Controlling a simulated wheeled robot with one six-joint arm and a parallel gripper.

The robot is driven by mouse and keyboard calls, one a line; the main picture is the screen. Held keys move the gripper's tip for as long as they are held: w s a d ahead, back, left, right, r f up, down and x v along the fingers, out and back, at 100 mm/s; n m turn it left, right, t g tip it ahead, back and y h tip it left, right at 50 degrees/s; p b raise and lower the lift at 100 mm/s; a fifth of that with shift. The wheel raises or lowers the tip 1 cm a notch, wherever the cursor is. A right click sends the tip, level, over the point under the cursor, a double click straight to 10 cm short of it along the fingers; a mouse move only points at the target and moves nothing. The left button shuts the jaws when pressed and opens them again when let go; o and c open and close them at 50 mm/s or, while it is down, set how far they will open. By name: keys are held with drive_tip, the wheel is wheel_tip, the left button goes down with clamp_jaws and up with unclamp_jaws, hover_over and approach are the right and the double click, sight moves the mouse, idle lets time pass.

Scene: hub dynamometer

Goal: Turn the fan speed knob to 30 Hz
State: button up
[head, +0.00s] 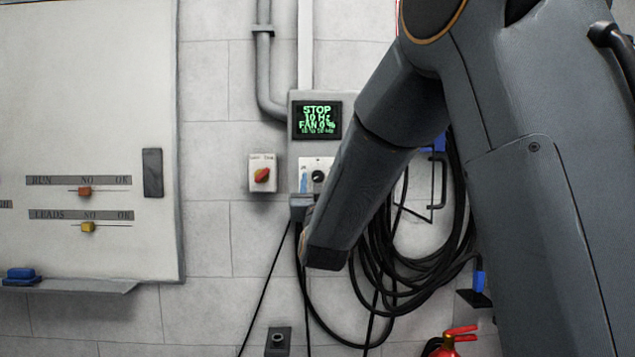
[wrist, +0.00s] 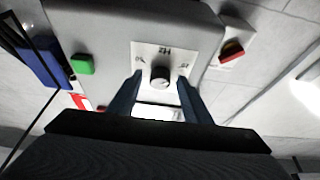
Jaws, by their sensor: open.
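The fan speed knob (head: 318,177) is a small round black knob on a white plate of the grey control box (head: 296,98). The display (head: 317,119) above it reads STOP, 10 Hz and FAN 0 % in green; its bottom line is too small to read. In the wrist view the knob (wrist: 160,77) shows on its plate marked Hz, between and just beyond my gripper's fingertips (wrist: 158,82). My gripper is open with one finger on each side of the knob. I cannot tell whether either finger touches it. My arm hides part of the box in the head view.
A red rotary switch (head: 262,174) on a pale plate is left of the box. A green button (wrist: 83,64) is on the box in the wrist view. Black cables (head: 378,262) hang below. A whiteboard (head: 90,110) with sliders is at left, a red extinguisher (head: 452,343) at lower right.

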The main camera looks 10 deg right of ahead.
drive_tip(key=c, duration=1.1)
